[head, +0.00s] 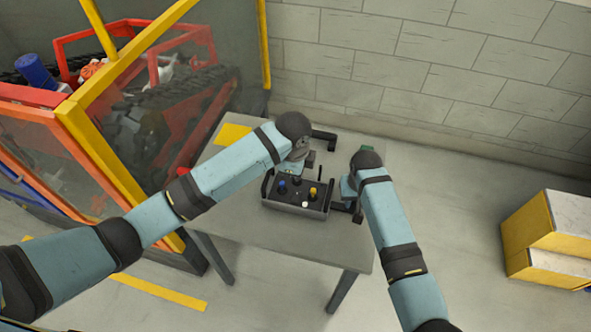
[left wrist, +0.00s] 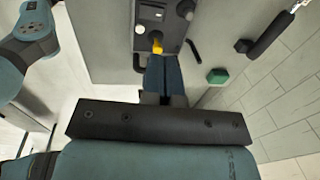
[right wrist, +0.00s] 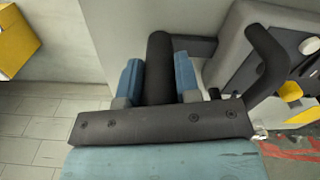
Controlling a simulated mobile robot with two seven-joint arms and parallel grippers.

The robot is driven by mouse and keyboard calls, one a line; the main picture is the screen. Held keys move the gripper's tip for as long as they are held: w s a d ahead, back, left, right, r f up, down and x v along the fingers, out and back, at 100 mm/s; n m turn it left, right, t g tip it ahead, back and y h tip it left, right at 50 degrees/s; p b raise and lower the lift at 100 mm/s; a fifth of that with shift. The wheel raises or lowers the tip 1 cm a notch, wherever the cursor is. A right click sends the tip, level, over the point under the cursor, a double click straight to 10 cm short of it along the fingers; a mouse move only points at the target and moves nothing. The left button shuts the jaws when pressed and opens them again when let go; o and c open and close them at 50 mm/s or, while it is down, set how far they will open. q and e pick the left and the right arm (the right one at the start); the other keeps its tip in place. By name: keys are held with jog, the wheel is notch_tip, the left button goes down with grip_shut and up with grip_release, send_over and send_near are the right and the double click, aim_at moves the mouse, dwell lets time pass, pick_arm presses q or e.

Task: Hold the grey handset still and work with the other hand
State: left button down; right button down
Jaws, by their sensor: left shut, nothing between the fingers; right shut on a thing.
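The grey handset (head: 296,209) sits on the table, a box with a dark top carrying blue, yellow, black and white controls and an arched black guard at each side. My right gripper (right wrist: 160,85) is shut on a thick black bar (right wrist: 160,50) that appears to join the handset's side. My left gripper (left wrist: 165,62) is shut and empty over the handset. In the left wrist view its tips are close to the yellow control (left wrist: 157,46); I cannot tell whether they touch. The left hand hides the back of the handset in the head view.
The grey table (head: 255,228) has a yellow patch (head: 232,134) at its back left. Another black bar (head: 325,136) lies behind the handset, with a green hexagonal piece (left wrist: 217,76) nearby. A yellow-framed enclosure stands left, yellow boxes (head: 545,235) right. A block wall is behind.

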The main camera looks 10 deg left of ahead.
aim_at(296, 197)
pick_arm(q)
jog(key=f, duration=0.3)
jog(key=w+f, duration=0.1)
jog(key=f, duration=0.7)
jog(key=shift+w+d, duration=0.1)
jog(key=shift+w, duration=0.1)
jog(key=shift+f, duration=0.2)
jog(key=shift+s+r, duration=0.25)
jog(key=shift+s, duration=0.5)
